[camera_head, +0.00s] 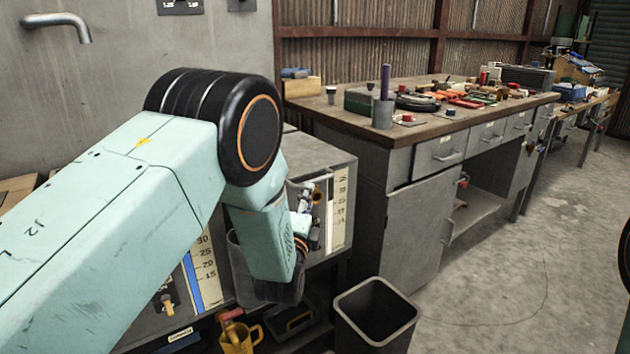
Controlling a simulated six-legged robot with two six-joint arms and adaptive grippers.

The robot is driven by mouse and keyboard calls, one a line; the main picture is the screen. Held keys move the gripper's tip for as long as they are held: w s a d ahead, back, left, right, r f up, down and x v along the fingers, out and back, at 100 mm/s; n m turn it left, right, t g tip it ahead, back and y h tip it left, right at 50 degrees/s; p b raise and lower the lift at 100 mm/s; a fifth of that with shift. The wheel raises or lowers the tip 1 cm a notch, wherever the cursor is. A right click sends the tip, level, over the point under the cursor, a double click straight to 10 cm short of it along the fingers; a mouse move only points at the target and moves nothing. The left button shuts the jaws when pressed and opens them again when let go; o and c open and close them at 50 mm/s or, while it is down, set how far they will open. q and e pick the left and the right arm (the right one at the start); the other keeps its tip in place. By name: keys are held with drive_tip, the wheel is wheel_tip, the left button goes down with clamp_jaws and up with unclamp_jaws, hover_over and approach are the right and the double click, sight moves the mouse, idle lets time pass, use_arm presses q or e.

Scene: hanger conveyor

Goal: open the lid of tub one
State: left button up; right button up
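My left arm crosses the left half of the head view and bends down at a black joint. Parts of my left gripper (308,215) show past the forearm, in front of a grey metal unit (318,155) with a flat top. The fingers are mostly hidden, so I cannot tell whether they are open. The unit carries a numbered scale strip (339,208) on the right and another with a blue bar (205,270) on the left. My arm covers much of the unit, and I cannot make out which part is tub one or its lid. My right gripper is not in view.
A grey bin (376,312) stands open on the floor in front. A yellow jug (238,338) sits low under the unit. A workbench (400,143) with tools stands behind to the right. A wall spout (60,22) is at upper left. Floor at right is clear.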

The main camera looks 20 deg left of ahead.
sight(313, 182)
use_arm(q)
drive_tip(key=w, duration=0.2)
drive_tip(key=w+b, duration=0.1)
drive_tip(key=w, duration=0.2)
drive_tip(key=w+a+b, duration=0.1)
drive_tip(key=w, duration=0.2)
drive_tip(key=shift+r, duration=0.35)
drive_tip(key=shift+s+r, duration=0.1)
drive_tip(key=shift+d, duration=0.1)
drive_tip(key=shift+c, duration=0.3)
clamp_jaws()
